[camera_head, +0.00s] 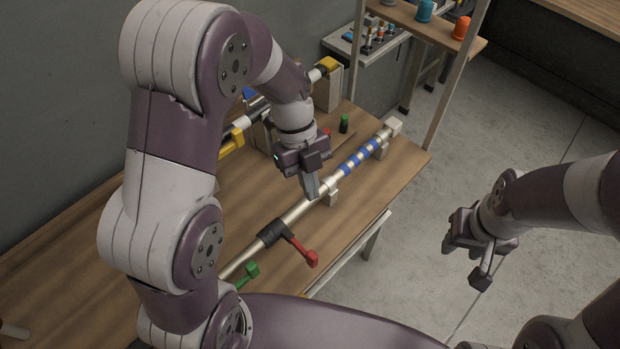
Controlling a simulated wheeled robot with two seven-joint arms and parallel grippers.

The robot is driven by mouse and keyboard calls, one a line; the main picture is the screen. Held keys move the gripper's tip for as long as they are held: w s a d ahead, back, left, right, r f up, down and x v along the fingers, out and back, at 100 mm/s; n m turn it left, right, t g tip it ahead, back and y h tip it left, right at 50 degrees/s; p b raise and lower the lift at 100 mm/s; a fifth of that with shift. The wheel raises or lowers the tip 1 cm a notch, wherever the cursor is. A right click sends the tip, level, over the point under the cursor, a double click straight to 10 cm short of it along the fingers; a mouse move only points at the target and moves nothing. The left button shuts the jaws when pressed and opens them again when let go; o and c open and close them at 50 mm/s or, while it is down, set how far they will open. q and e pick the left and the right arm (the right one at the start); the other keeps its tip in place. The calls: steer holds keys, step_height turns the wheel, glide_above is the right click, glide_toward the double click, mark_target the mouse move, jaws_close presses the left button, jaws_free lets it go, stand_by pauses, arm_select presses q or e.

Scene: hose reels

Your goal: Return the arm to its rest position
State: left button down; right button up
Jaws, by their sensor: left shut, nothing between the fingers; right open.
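My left arm arches over the wooden table from the left. Its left gripper (312,192) is shut and empty, with its fingertips just over or beside the metal pipe (294,212); I cannot tell whether they touch. The pipe lies across the table with a dark collar, a red-handled lever (305,253) and a green-handled lever (247,275). Blue bands (360,156) mark its far part. My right gripper (483,268) is open and empty, off the table's right side above the floor.
The pipe rests on small light blocks (332,194). A small dark bottle with a green top (344,123) stands behind it. A shelf (425,25) with cups rises at the table's far end. Bare concrete floor (540,130) lies to the right.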

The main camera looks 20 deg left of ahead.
stand_by(0.3)
arm_select(q)
steer(key=s+a+n+t+y+b, duration=0.1)
steer(key=s+a+n+t, duration=0.1)
steer(key=n, duration=1.1)
steer(key=s+a+f+n+t+y+b, duration=0.1)
steer(key=a+n, duration=0.4)
steer(key=n, duration=0.9)
steer(key=s+t+y, duration=0.1)
steer(key=s, duration=0.1)
steer(key=shift+s+a+f+t, duration=0.15)
steer(key=shift+s+a+t, duration=0.15)
steer(key=shift+s, duration=0.1)
